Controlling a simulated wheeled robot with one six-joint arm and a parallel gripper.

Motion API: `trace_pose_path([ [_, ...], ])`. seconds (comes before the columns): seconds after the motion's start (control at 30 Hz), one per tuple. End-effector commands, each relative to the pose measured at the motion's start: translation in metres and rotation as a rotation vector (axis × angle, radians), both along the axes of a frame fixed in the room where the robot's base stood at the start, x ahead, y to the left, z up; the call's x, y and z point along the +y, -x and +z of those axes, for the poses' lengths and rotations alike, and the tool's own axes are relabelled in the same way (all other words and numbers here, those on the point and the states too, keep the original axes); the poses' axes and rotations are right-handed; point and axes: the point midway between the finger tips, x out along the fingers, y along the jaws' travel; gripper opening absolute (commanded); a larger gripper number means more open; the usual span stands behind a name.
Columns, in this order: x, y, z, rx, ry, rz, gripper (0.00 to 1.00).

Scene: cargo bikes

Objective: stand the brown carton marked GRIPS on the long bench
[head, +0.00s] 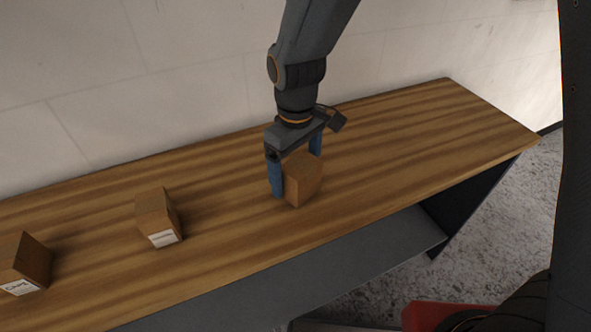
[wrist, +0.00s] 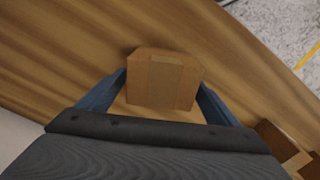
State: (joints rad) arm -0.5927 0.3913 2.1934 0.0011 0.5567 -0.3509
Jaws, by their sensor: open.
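A plain brown carton (head: 303,180) stands on the long wooden bench (head: 400,140), right of its middle. No label shows on its visible faces, so I cannot read whether it is marked GRIPS. My gripper (head: 296,174) is open, with one blue finger on each side of this carton. In the wrist view the carton (wrist: 162,82) sits between the fingertips (wrist: 162,78), with a small gap visible at the left finger. The carton appears upright and resting on the bench top.
Two more brown cartons with white labels stand on the bench to the left, one nearer (head: 158,217) and one at the picture's left edge (head: 24,264). Their labels are too small to read surely. The bench's right end is clear. A pale wall (head: 150,80) runs behind.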

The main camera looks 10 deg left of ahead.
Motion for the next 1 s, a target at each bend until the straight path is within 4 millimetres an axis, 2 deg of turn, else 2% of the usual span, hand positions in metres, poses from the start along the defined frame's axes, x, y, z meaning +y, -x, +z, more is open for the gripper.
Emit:
trace_pose_path([
  [0.17, 0.000, -0.001, 0.007, -0.001, 0.000, 0.000, 0.85],
  [0.27, 0.001, -0.001, 0.019, -0.003, -0.003, 0.000, 0.85],
  [0.7, 0.001, -0.001, 0.099, -0.005, -0.003, 0.000, 0.85],
  [0.83, 0.001, -0.001, 0.113, -0.003, -0.002, 0.000, 0.85],
  [1.0, 0.001, -0.001, 0.121, -0.001, -0.001, 0.000, 0.85],
])
